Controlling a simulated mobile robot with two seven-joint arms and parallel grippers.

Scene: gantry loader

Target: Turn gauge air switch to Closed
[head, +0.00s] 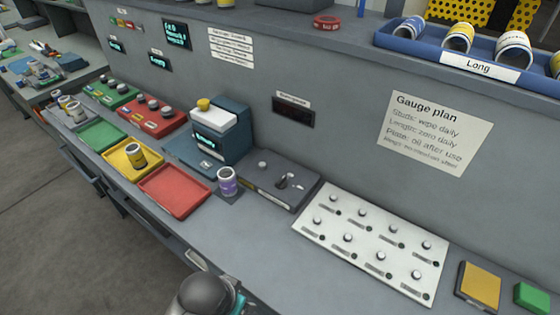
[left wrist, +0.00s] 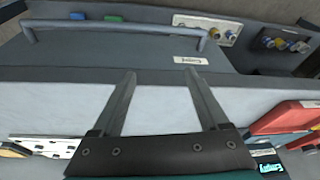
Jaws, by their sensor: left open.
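A dark grey box (head: 278,181) on the bench carries a small lever and a round knob. A white panel (head: 372,243) to its right carries several round knobs with small labels. I cannot read which control is the gauge air switch, or how it is set. My left gripper (left wrist: 160,72) is open and empty in the left wrist view, its fingers in front of a pale grey surface. In the head view only a dark rounded part of my arm shows at the bottom edge. My right gripper is not in view.
Red (head: 174,191), yellow (head: 127,156) and green (head: 101,136) trays lie on the bench's left part. A yellow block (head: 478,286) lies right of the panel. A bar handle (left wrist: 120,29) crosses the left wrist view's top.

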